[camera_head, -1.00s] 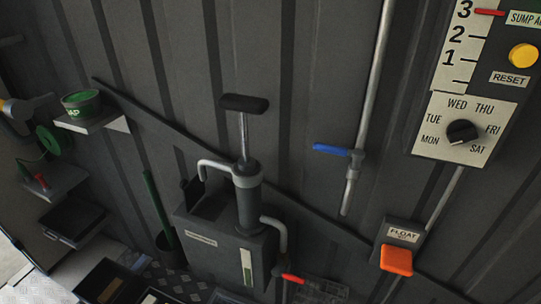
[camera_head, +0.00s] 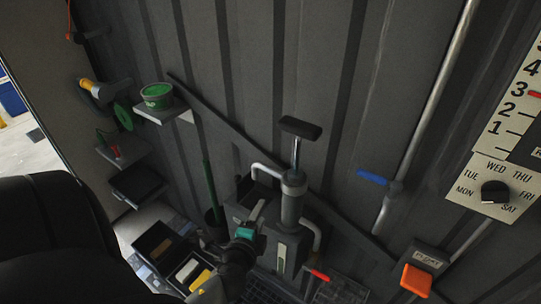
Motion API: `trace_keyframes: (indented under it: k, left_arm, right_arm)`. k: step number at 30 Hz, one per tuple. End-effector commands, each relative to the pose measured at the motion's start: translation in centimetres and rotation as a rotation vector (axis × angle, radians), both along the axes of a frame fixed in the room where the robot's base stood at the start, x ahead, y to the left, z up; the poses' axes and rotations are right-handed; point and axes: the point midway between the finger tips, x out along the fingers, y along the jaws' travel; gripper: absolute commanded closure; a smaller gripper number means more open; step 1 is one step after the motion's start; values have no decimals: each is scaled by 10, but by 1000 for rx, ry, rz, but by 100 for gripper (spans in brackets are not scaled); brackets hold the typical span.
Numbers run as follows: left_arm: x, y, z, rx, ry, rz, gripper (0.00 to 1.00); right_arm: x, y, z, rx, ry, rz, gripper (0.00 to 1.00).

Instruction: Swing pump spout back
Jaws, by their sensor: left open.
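The hand pump (camera_head: 292,200) stands upright on a dark grey tank against the wall, with a black T-handle (camera_head: 300,127) raised on a thin rod. Its pale bent spout (camera_head: 264,168) leaves the pump's upper part toward the left and turns down at its end. A second bent pipe (camera_head: 316,235) shows on the pump's right side. My left gripper (camera_head: 257,211) is in front of the tank, below the spout and left of the pump body; it is open and looks empty. It hides part of the tank's front. My right gripper is not in view.
A red-handled valve (camera_head: 319,274) sits low right of the tank. A blue lever (camera_head: 372,177) and orange float box (camera_head: 416,280) are farther right. A green bucket (camera_head: 157,96) stands on a shelf left. Open dark bins (camera_head: 158,240) lie below left.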

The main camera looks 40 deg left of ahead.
Motion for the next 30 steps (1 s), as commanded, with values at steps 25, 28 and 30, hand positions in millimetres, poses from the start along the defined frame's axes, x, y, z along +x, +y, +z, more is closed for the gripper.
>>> trace_keyframes:
  k: [25,28,30]
  left_arm:
    - [84,53,49,154,-70,1,44]
    - [99,61,46,153,-71,2,44]
    - [109,66,43,152,-71,2,44]
  right_arm:
    - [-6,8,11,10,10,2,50]
    - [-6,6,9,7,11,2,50]
    - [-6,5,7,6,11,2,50]
